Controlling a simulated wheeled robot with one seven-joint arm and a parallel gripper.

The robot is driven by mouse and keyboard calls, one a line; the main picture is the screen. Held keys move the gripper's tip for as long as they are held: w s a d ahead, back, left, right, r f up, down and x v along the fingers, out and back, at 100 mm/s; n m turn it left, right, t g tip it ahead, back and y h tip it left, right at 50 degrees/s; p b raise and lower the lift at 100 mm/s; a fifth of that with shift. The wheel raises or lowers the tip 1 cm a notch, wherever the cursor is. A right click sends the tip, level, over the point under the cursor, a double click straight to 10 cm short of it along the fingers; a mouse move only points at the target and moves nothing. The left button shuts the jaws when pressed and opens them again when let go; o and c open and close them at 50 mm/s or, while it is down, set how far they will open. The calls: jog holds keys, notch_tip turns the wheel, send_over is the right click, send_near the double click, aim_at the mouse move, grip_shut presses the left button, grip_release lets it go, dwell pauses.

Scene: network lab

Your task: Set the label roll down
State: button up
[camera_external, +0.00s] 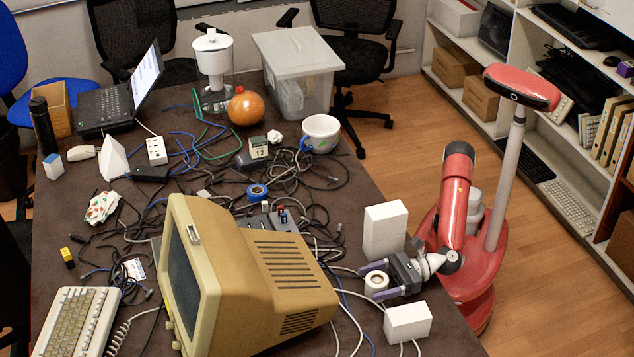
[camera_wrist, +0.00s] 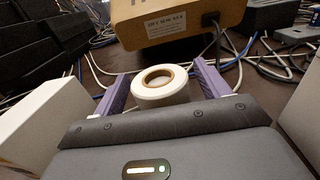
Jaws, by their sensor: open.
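The label roll (camera_external: 376,282) is a small white roll with a brown core. It stands at the table's right side, behind the beige monitor. My gripper (camera_external: 368,279) reaches in from the right with its purple fingers on either side of the roll. In the wrist view the roll (camera_wrist: 160,86) sits between the two spread purple fingers (camera_wrist: 160,90), with a visible gap to the right finger; contact on the left is unclear. The roll appears upright on the dark tabletop, though its underside is hidden.
A tall white box (camera_external: 385,230) stands just behind my gripper and a smaller white box (camera_external: 408,322) just in front. The beige monitor (camera_external: 262,275) is close on the left. Cables run around the roll. A bare strip of table (camera_external: 455,335) lies at the front right.

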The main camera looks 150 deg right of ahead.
jog(key=v, duration=1.2)
jog(key=shift+r, duration=0.15)
jog(key=shift+s+a, duration=0.1)
jog(key=s+a+m+y+p, duration=0.45)
jog(key=s+a, duration=0.25)
jog(key=s, duration=0.3)
jog(key=s+d+f+m+g+y, duration=0.3)
jog(key=s+d+f+m+y, duration=0.1)
jog(key=s+m, duration=0.5)
jog(key=s+d+f+m+g+y+b, duration=0.1)
jog(key=s+d+f+m+g+y, duration=0.3)
jog(key=s+f+m, duration=0.5)
jog(key=s+d+m, duration=0.1)
jog(key=d+m, duration=0.1)
jog(key=m, duration=0.2)
jog(key=shift+m, duration=0.25)
